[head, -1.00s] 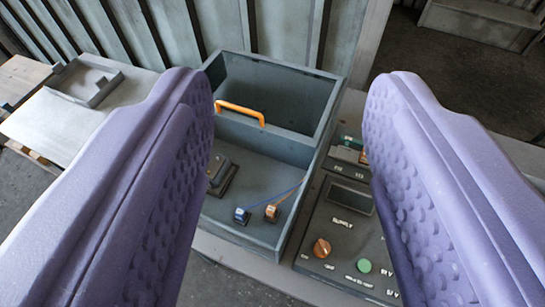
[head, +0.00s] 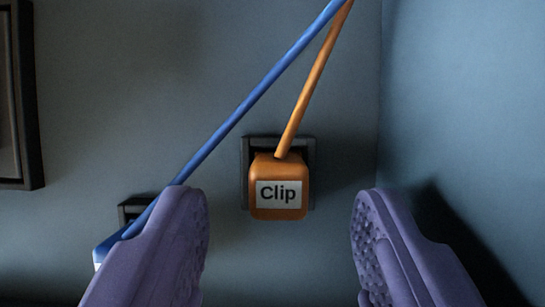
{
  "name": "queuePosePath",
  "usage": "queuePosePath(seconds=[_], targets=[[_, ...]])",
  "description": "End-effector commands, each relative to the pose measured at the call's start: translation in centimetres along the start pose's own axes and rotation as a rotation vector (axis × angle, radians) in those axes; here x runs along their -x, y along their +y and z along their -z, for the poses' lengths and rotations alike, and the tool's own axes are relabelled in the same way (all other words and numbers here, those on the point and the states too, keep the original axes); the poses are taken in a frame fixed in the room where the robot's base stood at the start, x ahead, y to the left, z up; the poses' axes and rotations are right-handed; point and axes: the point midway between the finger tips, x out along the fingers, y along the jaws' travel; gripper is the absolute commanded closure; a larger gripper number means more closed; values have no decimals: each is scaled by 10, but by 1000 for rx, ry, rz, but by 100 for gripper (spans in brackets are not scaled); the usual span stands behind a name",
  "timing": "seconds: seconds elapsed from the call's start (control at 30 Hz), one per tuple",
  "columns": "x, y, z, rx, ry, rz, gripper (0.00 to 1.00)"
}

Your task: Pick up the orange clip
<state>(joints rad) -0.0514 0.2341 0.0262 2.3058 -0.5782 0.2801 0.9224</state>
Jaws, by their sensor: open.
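The orange clip (head: 278,205) is a small block with a white label reading "Clip". It sits in a dark square holder (head: 246,165) on the grey surface, near the middle of the view. An orange cord (head: 312,85) runs up from its top. My gripper (head: 280,215) is open and empty. Its two purple fingers stand on either side of the clip, with a gap on each side. They do not touch it.
A blue clip (head: 103,250) with a blue cord (head: 255,95) lies at the lower left, partly hidden by my left finger. The cords meet at the top. A grey wall (head: 465,110) rises close on the right. A dark-framed part (head: 30,100) is at the left edge.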

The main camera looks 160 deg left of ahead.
Motion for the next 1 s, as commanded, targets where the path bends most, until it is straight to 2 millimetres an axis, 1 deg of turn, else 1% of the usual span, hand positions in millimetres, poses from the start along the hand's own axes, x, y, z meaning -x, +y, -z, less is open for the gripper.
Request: queuePosePath(seconds=[0.03, 0.13, 0.2, 0.37, 0.4, 0.47, 0.5, 0.57, 0.6, 0.87, 0.93, 1.0], targets=[[-15, -2, -4, 2, -1, 0, 47], [-27, -1, -3, 0, -1, -1, 47], [-29, -1, -2, 1, -1, -1, 47], [-27, -1, -1, 1, 0, 0, 47], [-27, -1, -1, 0, 0, 0, 56], [-27, -1, -1, 0, 0, 0, 70], [-27, -1, -1, 0, 0, 0, 79], [-27, -1, -1, 0, 1, 0, 93], [-27, -1, -1, 0, 1, 0, 95], [-26, -1, 0, 0, 1, 0, 95], [-19, -1, 3, -1, 2, 0, 95], [-7, -1, 8, 0, 4, 1, 95]])
